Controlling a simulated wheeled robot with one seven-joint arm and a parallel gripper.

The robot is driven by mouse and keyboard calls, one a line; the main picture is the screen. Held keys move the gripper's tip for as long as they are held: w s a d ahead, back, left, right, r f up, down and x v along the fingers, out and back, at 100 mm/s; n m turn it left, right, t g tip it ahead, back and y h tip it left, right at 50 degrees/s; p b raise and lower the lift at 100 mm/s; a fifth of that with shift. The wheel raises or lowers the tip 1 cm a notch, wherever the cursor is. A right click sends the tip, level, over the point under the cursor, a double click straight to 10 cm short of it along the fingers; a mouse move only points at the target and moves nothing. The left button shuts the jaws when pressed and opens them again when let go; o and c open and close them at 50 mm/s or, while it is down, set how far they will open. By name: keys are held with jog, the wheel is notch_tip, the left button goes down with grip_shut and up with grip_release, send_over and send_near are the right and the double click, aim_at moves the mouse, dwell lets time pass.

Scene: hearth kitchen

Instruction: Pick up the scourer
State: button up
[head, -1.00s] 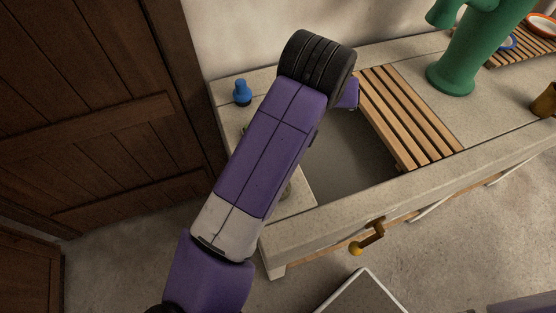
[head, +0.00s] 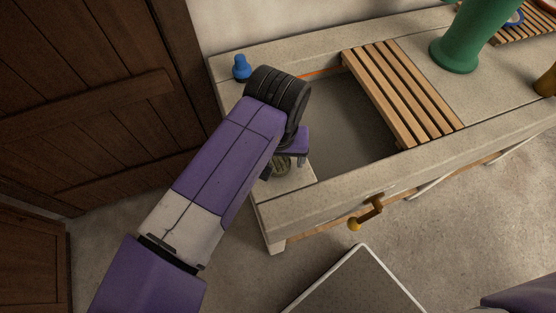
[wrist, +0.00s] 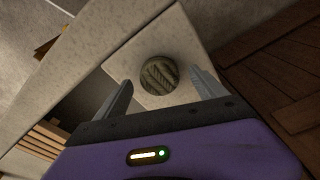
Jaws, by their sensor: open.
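The scourer (wrist: 159,74) is a round, greenish-brown ribbed disc. It lies on the pale stone corner of the sink unit, and in the head view part of it (head: 283,165) shows just below my wrist. In the wrist view my gripper (wrist: 161,88) is open, with one finger on each side of the scourer's lower part in the picture. The fingers look apart from it; I cannot tell their height above the stone. In the head view my arm hides most of the gripper.
A blue bottle-like object (head: 241,67) stands on the ledge behind my wrist. The sink basin (head: 345,125) is open to the right, with a slatted wooden rack (head: 402,92) across it. A green pump column (head: 462,40) stands farther right. A dark wooden door (head: 90,100) is on the left.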

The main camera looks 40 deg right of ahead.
aim_at(278, 160)
jog(key=shift+d+f, duration=0.1)
jog(key=shift+f, duration=0.6)
jog(key=c, duration=1.4)
jog(key=shift+r, duration=0.15)
notch_tip(278, 160, up, 20)
jog(key=shift+f+p, duration=0.1)
jog(key=shift+p, duration=0.35)
